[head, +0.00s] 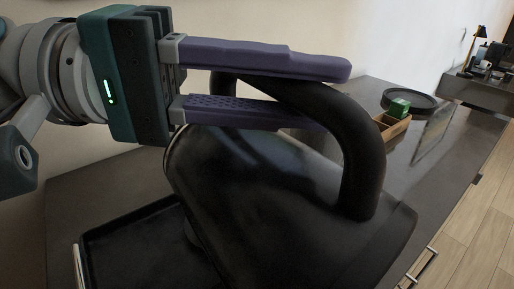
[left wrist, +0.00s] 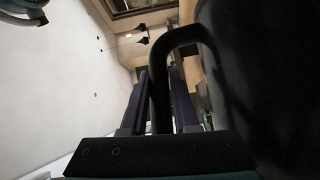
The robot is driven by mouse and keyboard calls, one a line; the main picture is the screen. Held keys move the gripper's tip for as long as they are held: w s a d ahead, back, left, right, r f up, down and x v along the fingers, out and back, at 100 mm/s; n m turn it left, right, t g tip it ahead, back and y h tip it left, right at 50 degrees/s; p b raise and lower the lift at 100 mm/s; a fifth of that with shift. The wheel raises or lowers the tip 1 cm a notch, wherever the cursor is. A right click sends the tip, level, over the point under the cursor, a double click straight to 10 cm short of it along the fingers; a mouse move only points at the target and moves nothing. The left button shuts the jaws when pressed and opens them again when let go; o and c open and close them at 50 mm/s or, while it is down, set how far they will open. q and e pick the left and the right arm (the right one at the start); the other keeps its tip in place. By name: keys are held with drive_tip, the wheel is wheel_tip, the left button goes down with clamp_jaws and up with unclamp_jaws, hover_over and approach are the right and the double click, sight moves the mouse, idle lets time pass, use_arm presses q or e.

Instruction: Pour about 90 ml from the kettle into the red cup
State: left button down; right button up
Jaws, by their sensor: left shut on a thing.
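The black kettle (head: 260,190) fills the middle of the head view, close to the camera and tilted. Its thick curved handle (head: 365,160) rises over it. My left gripper (head: 335,92) comes in from the left, with its two purple fingers on either side of the handle. It is shut on the handle. In the left wrist view, the handle (left wrist: 160,90) runs between the fingers, and the dark kettle body (left wrist: 270,80) fills the right side. The red cup is not visible in either view; the kettle hides part of the counter. My right gripper is not in view.
A black tray (head: 105,250) lies on the dark counter at the lower left. Farther back on the counter stand a wooden box (head: 392,126), a green box (head: 399,107) and a round black tray (head: 425,100). A wall runs behind the counter.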

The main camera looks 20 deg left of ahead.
sight(351, 135)
use_arm(q)
drive_tip(key=shift+w+a+r+n+h+b, duration=0.3)
drive_tip(key=shift+w+a+r, duration=0.2)
drive_tip(key=shift+a, duration=0.2)
drive_tip(key=shift+w+a+r+n+h+b, duration=0.2)
drive_tip(key=shift+w+a+r+n+h, duration=0.2)
drive_tip(key=shift+a+r, duration=0.25)
idle(0.9)
drive_tip(key=shift+w+a+r+n+t+h+b, duration=0.2)
drive_tip(key=shift+w+a+n+h+b, duration=0.1)
drive_tip(key=shift+a, duration=0.15)
drive_tip(key=shift+w+a+r+n+t+h+b, duration=0.15)
drive_tip(key=shift+w+a+n+t+h+b, duration=0.1)
drive_tip(key=shift+a, duration=0.15)
idle(1.6)
